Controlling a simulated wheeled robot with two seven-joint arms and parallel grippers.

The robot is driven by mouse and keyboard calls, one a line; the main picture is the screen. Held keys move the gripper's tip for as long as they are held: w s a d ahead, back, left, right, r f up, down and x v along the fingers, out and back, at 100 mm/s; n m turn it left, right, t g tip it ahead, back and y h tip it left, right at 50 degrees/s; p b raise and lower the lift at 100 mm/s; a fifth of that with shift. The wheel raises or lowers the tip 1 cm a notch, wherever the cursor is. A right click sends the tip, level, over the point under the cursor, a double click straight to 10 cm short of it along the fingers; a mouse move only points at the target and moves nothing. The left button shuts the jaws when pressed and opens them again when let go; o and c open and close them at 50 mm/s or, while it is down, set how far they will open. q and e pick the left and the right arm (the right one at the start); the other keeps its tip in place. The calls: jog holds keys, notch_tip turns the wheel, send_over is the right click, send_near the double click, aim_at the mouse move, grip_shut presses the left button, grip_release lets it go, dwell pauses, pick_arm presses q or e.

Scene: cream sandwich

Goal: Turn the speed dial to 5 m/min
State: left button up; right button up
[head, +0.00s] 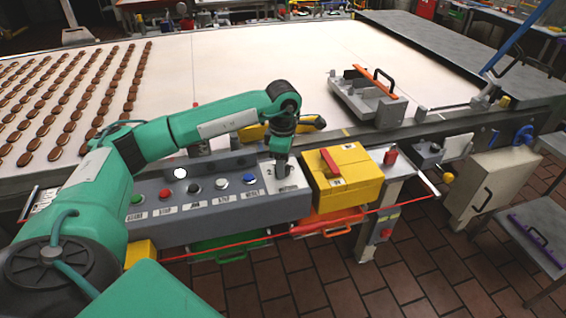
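The grey control panel (215,209) runs along the front edge of the conveyor, with a row of coloured buttons. At its right end is a pale dial plate (291,186). My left arm comes in from the left, and my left gripper (282,170) points down onto this plate. The speed dial itself is hidden behind or under the fingers, so its setting cannot be read. Whether the fingers are closed on the dial cannot be told at this size. My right gripper is not in view.
A yellow box (346,186) with a red handle stands just right of the dial plate. Rows of brown sandwich biscuits (62,105) lie on the white belt (240,75). A metal unit with an orange bar (375,82) sits farther right.

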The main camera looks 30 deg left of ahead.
pick_arm(q)
jog(key=shift+o, duration=0.2)
jog(key=shift+r, duration=0.25)
notch_tip(320, 180, up, 13)
jog(key=b, duration=0.1)
jog(key=shift+b, duration=0.4)
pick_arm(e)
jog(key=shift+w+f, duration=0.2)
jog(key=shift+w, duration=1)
pick_arm(q)
jog(key=shift+s, duration=0.1)
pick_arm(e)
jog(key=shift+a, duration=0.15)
